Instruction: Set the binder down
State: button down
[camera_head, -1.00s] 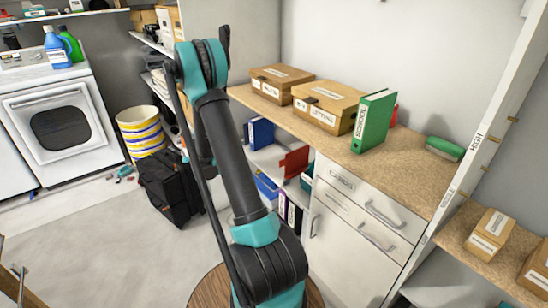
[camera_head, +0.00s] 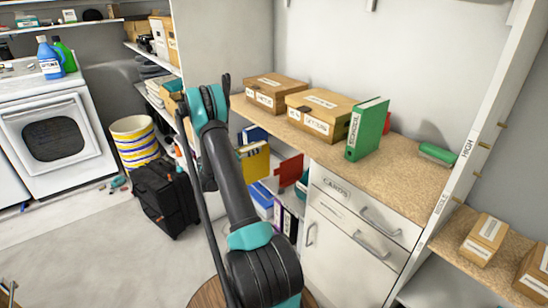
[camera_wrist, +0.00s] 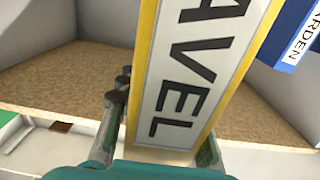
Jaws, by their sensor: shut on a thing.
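A yellow binder (camera_head: 254,160) shows just right of my arm in the head view, in front of the shelf opening beside the white cabinet. In the wrist view the binder (camera_wrist: 190,75) fills the middle, its white spine label reading "AVEL", slightly tilted. My gripper (camera_wrist: 160,140) is shut on its near end, one finger on each side. The gripper is hidden behind my arm in the head view. A brown speckled shelf surface (camera_wrist: 50,85) lies behind the binder. I cannot tell whether the binder touches it.
A blue binder (camera_wrist: 290,35) labelled "ARDEN" stands right of the yellow one. A red divider (camera_head: 289,170) is nearby. Cardboard boxes (camera_head: 318,115) and a green binder (camera_head: 367,130) stand on the counter, with a green brush (camera_head: 437,154) farther right. Bare counter lies between binder and brush.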

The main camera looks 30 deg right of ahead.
jog(key=d+f, duration=0.1)
jog(key=d, duration=0.7)
jog(key=w+d+f, duration=0.1)
jog(key=d+f, duration=0.1)
jog(key=d, duration=0.7)
jog(key=shift+w+f, duration=0.2)
jog(key=shift+f, duration=0.05)
jog(key=c, duration=1)
grip_release()
jog(key=shift+f, duration=0.1)
jog(key=a, duration=0.8)
jog(key=s+a, duration=0.1)
jog(key=a, duration=0.3)
